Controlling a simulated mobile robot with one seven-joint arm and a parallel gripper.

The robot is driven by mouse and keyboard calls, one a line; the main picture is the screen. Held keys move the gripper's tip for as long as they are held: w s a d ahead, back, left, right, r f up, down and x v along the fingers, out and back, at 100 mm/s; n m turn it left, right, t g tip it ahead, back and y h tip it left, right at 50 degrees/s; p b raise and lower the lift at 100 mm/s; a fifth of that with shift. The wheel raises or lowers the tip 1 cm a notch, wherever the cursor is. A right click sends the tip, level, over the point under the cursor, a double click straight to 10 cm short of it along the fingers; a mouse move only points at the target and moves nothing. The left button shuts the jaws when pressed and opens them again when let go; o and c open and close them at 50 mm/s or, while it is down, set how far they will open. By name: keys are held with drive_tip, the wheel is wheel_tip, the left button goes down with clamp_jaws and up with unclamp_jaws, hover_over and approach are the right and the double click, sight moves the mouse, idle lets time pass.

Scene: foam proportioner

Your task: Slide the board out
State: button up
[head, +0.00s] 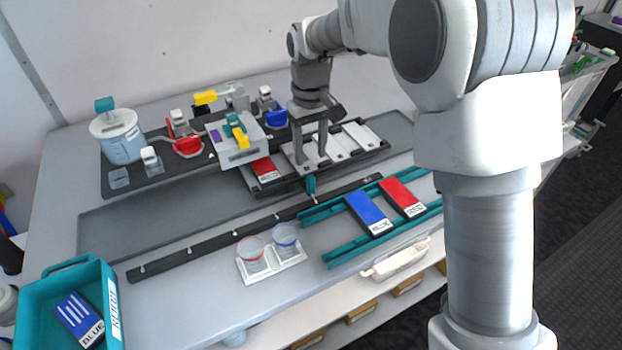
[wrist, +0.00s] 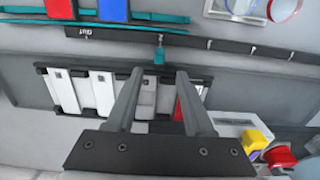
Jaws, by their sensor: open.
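The board (head: 352,166) is a dark sliding plate carrying several white plates (head: 335,149) and a red plate (head: 265,169) at its left end. A teal tab (head: 311,184) stands at its front edge. In the wrist view the board (wrist: 50,92) lies below my fingers, and the teal tab (wrist: 159,55) shows just beyond the fingertips. My gripper (head: 311,160) is open, with its fingers pointing down over the board. In the wrist view my gripper (wrist: 158,72) has nothing between its fingers. Whether the fingers touch the plates cannot be told.
A long black rail (head: 215,243) lies in front of the board. Teal rails (head: 345,258) hold a blue (head: 369,212) and a red block (head: 402,196). Two cups (head: 252,252) stand in front. A grey dosing unit (head: 236,150) overhangs the board's left end. A teal bin (head: 112,337) is at front left.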

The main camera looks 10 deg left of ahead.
sight(311, 177)
wheel_tip(311, 177, down, 9)
drive_tip(key=shift+r, duration=0.1)
idle(0.3)
clamp_jaws()
idle(1.3)
